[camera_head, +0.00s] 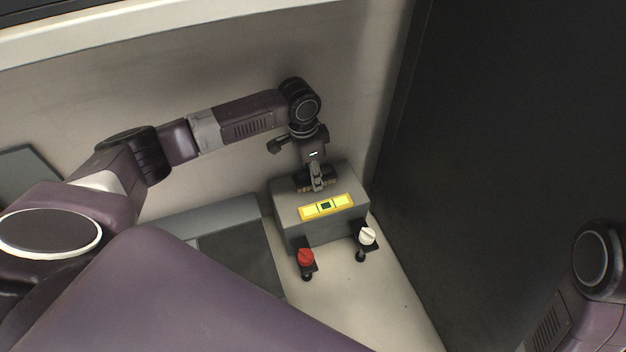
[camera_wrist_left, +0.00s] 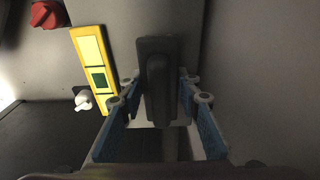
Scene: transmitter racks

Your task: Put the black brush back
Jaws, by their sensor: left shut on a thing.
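My left gripper (camera_head: 316,182) points down over the top of a grey box (camera_head: 293,213). It is shut on a dark, block-like thing, which I take to be the black brush (camera_wrist_left: 157,68). In the left wrist view the brush stands between the two blue-lined fingers of the left gripper (camera_wrist_left: 160,112). In the head view the fingers mostly hide it, and I cannot tell whether it touches the box. My right gripper is out of view.
The box carries a yellow panel (camera_head: 312,211) with a dark green square. A red knob (camera_head: 306,257) and a white knob (camera_head: 367,236) stick out at its front. A dark cabinet wall (camera_head: 500,130) rises on the right. A pale wall (camera_head: 60,90) stands behind.

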